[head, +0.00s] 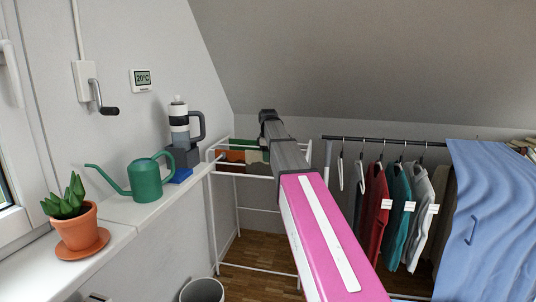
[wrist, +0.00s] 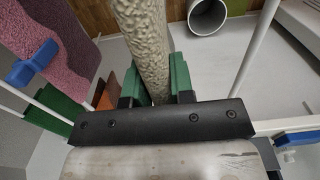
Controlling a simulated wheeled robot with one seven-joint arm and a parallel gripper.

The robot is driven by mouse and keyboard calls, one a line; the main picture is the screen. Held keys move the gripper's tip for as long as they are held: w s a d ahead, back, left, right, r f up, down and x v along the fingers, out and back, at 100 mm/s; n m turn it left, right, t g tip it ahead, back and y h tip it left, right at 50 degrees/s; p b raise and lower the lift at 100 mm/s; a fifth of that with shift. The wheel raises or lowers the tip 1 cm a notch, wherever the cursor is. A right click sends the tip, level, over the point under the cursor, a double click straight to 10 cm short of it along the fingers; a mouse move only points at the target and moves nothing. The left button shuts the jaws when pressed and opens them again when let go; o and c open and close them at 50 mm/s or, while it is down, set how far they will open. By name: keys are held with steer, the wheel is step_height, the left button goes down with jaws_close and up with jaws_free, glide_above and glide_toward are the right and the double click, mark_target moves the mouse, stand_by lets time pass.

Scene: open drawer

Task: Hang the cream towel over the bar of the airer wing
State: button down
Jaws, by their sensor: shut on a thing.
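The cream towel (wrist: 140,35) is a narrow, knobbly strip in the wrist view. It is clamped between the green-padded fingers of my gripper (wrist: 155,88) and extends away from them to the top edge. The white airer (head: 213,200) stands against the wall beyond the window sill in the head view. White rails of it show in the wrist view, one slanting at right (wrist: 250,55) of the towel. I see the towel hanging clear of that rail. In the head view my arm hides my gripper, and a small pale cloth patch shows beside the arm.
Orange (head: 232,157) and green cloths hang on the airer. A pink cloth (wrist: 70,35) with a blue peg (wrist: 33,62) is close at left in the wrist view. A white bin (head: 202,290) stands below. A watering can (head: 146,180) and potted plant (head: 76,220) occupy the sill. Clothes (head: 398,205) hang right.

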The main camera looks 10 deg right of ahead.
mark_target(268, 166)
steer(key=shift+f, duration=3.1)
steer(key=c, duration=0.9)
jaws_free()
